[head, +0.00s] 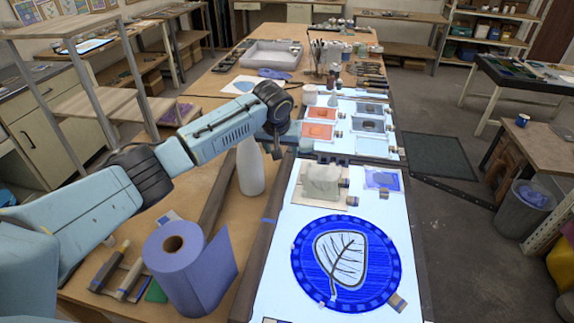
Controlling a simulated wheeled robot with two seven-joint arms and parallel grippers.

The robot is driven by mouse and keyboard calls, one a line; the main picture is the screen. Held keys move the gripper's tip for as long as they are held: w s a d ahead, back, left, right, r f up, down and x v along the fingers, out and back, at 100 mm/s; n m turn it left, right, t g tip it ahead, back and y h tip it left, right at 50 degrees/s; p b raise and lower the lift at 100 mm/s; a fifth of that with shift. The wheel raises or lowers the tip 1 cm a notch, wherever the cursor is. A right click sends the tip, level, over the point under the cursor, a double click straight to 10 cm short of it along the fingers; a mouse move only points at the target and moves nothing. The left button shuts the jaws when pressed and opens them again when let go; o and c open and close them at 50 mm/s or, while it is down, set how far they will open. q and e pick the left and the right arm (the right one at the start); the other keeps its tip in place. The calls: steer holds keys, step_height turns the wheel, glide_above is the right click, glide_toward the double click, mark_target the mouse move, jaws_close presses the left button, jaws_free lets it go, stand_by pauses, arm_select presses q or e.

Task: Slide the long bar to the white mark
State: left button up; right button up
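A long brown bar (217,188) lies lengthwise on the wooden table, left of the white bottle; its near part is hidden behind the blue paper roll. A dark strip (262,250) runs along the left edge of the lit panel; I cannot tell whether it is a loose bar or the panel's frame. I cannot make out a white mark. My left gripper (276,152) hangs pointing down beyond the bottle, by the far end of the lit panel. Its fingers are small and dark, and their opening is unclear. My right gripper is out of view.
A white bottle (250,167) stands close below my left wrist. A blue paper roll (180,262) stands in front, beside tools (118,272). The lit panel (283,293) bears a round blue leaf glass piece (310,262). Brushes and jars crowd the far table.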

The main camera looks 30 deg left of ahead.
mark_target(284, 170)
arm_select(q)
steer(key=x, duration=0.4)
steer(key=shift+s+f, duration=0.1)
steer(key=shift+f, duration=0.05)
steer(key=b+x, duration=0.1)
steer(key=x, duration=0.5)
steer(key=shift+f+b, duration=0.1)
steer(key=shift+b, duration=0.25)
steer(key=shift+w+a+f, duration=0.1)
steer(key=shift+w+f, duration=0.2)
steer(key=shift+f, duration=0.2)
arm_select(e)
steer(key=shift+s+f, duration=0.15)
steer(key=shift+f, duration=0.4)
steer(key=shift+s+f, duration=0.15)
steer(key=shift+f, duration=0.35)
